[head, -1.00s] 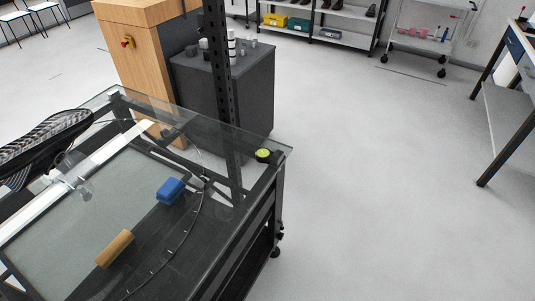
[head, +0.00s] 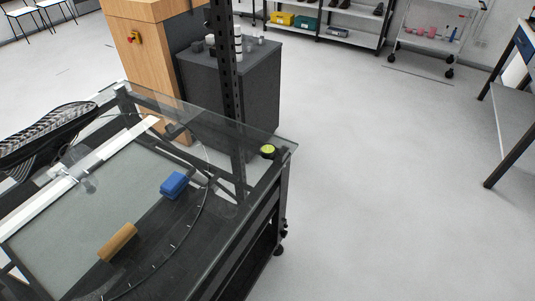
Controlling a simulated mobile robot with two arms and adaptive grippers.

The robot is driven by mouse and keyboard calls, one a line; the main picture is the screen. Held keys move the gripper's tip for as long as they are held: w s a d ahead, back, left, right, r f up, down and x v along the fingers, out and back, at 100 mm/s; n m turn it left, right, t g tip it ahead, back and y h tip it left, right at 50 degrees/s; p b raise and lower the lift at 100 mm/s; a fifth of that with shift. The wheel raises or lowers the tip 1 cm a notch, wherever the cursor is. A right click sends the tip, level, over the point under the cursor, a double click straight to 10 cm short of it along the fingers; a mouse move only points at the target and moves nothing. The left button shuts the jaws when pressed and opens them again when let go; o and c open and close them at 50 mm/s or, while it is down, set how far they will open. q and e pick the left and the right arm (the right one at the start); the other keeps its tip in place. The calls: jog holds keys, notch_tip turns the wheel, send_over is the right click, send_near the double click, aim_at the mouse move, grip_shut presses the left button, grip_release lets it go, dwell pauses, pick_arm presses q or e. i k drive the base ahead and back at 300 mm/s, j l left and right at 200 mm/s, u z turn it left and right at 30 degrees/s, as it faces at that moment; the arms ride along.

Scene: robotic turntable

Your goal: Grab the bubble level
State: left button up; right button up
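A small round yellow-green piece with a dark rim, which looks like the bubble level (head: 268,151), sits at the far right corner of the glass-topped table (head: 236,130). Neither of my grippers shows in the head view, and nothing is touching the level.
A blue block (head: 174,185) and a tan wooden block (head: 117,242) lie on the table. A sneaker (head: 45,138) is at its left. A black perforated post (head: 228,70) rises beside the table, before a dark grey cabinet (head: 262,90). The floor to the right is clear.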

aim_at(268, 150)
jog(key=i+l+u, duration=0.1)
jog(key=u, duration=1.05)
jog(key=l+u, duration=0.3)
jog(key=l, duration=0.2)
jog(key=l+u, duration=0.25)
jog(key=l, duration=0.25)
jog(key=l+u, duration=0.3)
jog(key=l, duration=0.25)
jog(key=k+l+u, duration=0.1)
jog(key=l+u, duration=0.15)
jog(key=l, duration=0.2)
jog(key=k+l+u, duration=0.15)
jog(key=l+u, duration=0.15)
jog(key=l, duration=0.2)
